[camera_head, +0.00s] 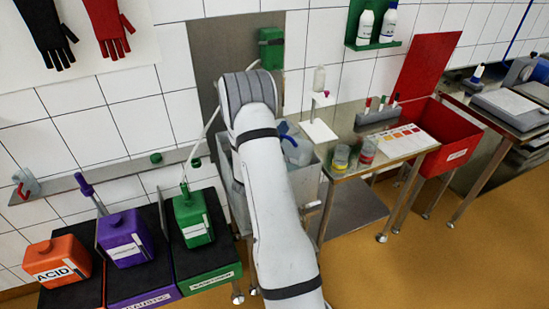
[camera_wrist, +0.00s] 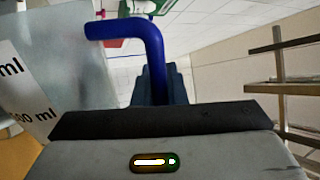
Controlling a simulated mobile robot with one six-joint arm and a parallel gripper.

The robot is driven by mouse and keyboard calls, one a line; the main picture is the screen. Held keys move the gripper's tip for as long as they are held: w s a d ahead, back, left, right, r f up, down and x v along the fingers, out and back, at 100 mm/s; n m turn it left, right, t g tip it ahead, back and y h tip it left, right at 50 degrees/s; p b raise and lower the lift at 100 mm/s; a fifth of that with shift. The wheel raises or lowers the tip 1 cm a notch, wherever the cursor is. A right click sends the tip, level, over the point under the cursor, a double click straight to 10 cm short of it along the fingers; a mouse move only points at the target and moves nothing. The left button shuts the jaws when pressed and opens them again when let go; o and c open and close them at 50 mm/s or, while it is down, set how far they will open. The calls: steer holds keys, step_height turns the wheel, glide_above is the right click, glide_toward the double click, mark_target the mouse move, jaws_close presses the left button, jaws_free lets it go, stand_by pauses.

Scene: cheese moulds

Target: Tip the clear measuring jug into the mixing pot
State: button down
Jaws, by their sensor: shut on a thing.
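The clear measuring jug (camera_wrist: 60,50) fills the left of the wrist view, with dark ml marks on a white strip. Its blue handle (camera_wrist: 150,38) runs into my gripper (camera_wrist: 158,90), which is shut on it. In the head view the jug (camera_head: 298,153) shows just right of my arm, in or above a grey open-topped vessel (camera_head: 308,190); the jug looks tilted. My gripper is mostly hidden behind my arm there. I cannot tell whether this grey vessel is the mixing pot, or what is in the jug.
Orange (camera_head: 57,262), purple (camera_head: 126,238) and green (camera_head: 192,217) canisters stand on black-topped stands at left. A steel table (camera_head: 398,150) at right holds two small jars and a rack. A red bin (camera_head: 452,130) stands beyond it. The floor at front right is clear.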

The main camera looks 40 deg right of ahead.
steer(key=shift+w+a+r+n+t+y+p, duration=0.2)
steer(key=shift+w+n+t+p, duration=0.2)
steer(key=shift+w+n+p, duration=0.3)
steer(key=shift+w+a+r+n+t+y+p, duration=0.25)
steer(key=shift+w+n+t+p, duration=0.15)
steer(key=shift+w+n+p, duration=0.4)
steer(key=shift+w+a+r+n+t+y+p, duration=0.2)
steer(key=shift+w+n+t+p, duration=0.3)
steer(key=shift+n, duration=0.4)
steer(key=shift+w+a+r+n+y+p, duration=0.15)
steer(key=shift+w+r+n+y+p, duration=0.15)
steer(key=shift+w+n+p, duration=0.3)
steer(key=shift+w+r, duration=0.1)
steer(key=shift+w, duration=0.15)
steer(key=shift+w+a+r+n+t, duration=0.15)
steer(key=shift+w+r+n+t, duration=0.1)
steer(key=shift+n+t, duration=0.2)
steer(key=shift+w+a+r+n+t+y, duration=0.2)
steer(key=shift+w+r+n+y, duration=0.1)
steer(key=shift+w+n, duration=0.4)
steer(key=shift+w+a+r+n+t+y, duration=0.15)
steer(key=shift+w+r+n, duration=0.15)
steer(key=shift+w+n, duration=0.3)
